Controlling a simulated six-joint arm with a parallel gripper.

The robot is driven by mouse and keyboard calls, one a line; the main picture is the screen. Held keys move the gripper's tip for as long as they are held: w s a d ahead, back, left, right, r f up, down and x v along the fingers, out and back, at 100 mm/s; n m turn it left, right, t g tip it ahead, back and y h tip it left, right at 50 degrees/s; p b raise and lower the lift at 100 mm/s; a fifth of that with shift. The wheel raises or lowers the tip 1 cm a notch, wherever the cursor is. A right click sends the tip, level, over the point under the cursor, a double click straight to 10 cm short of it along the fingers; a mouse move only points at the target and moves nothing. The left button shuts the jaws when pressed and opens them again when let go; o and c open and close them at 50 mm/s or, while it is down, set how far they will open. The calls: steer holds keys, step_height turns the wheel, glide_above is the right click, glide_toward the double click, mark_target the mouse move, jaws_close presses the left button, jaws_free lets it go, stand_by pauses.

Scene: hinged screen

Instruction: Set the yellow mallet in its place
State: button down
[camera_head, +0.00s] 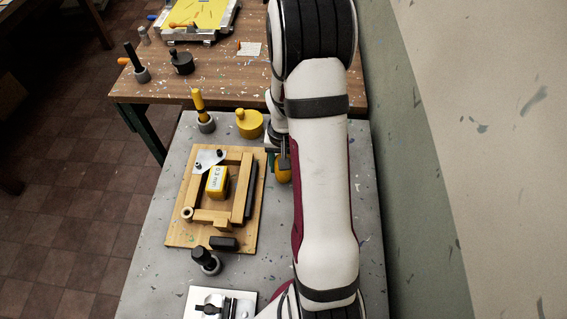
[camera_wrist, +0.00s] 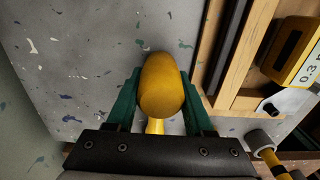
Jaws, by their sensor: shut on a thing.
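My gripper (camera_wrist: 158,98) has its two green fingers closed on either side of the yellow mallet (camera_wrist: 160,85). In the wrist view its rounded yellow end faces the camera, with a narrow paler yellow part below it. In the head view the mallet (camera_head: 284,172) shows as a small yellow patch beside my arm, right of the wooden board (camera_head: 180,225). My arm hides most of the gripper there. Bare grey tabletop lies behind the mallet in the wrist view. I cannot tell its height above the table.
The board bears a wooden frame (camera_head: 234,157), a yellow block (camera_head: 217,180) marked 0.3 and a black bar (camera_head: 251,190). A yellow-handled tool (camera_head: 199,100) stands in a grey ring beside a yellow knobbed weight (camera_head: 249,124). A black-topped piece (camera_head: 205,258) stands below the board.

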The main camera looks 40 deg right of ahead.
steer(key=shift+f, duration=0.15)
steer(key=shift+f, duration=0.5)
steer(key=shift+c, duration=1)
jaws_free()
steer(key=shift+r, duration=0.1)
step_height(320, 180, up, 16)
steer(key=shift+f, duration=0.2)
